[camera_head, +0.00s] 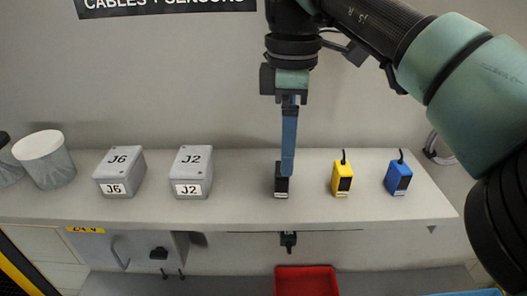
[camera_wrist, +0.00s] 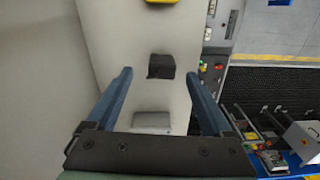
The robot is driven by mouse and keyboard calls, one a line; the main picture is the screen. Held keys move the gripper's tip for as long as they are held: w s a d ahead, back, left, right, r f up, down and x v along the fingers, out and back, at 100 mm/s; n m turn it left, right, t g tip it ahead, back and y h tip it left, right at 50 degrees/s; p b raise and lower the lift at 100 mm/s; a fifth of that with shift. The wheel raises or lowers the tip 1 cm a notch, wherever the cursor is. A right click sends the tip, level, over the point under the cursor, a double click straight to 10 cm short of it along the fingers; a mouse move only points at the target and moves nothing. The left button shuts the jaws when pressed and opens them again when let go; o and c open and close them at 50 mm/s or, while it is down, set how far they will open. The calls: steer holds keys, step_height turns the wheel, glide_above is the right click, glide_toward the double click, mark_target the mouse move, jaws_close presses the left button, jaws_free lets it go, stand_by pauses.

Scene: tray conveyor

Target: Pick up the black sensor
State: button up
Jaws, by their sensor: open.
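The black sensor (camera_head: 281,183) stands on the grey shelf (camera_head: 235,205), in a row with other sensors, partly hidden behind my gripper's finger in the head view. In the wrist view the black sensor (camera_wrist: 161,66) lies ahead of and between my two fingers, with space on both sides. My gripper (camera_head: 289,172) points down at the sensor from above. It is open and empty in the wrist view (camera_wrist: 161,85). I cannot tell from the head view whether the finger touches the sensor.
A yellow sensor (camera_head: 342,179) and a blue sensor (camera_head: 398,178) stand to the right. Grey boxes J2 (camera_head: 191,172) and J6 (camera_head: 120,173) and a white-lidded container (camera_head: 44,160) stand to the left. A red bin (camera_head: 306,281) sits below the shelf. The wall is close behind.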

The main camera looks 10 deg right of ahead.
mark_target(282, 180)
steer(key=shift+a+f+p, duration=0.15)
steer(key=shift+f+p, duration=0.85)
steer(key=shift+f, duration=0.5)
steer(key=shift+a+f+p, duration=0.15)
steer(key=shift+f+p, duration=0.85)
steer(key=shift+f, duration=0.5)
jaws_close()
steer(key=shift+r, duration=0.1)
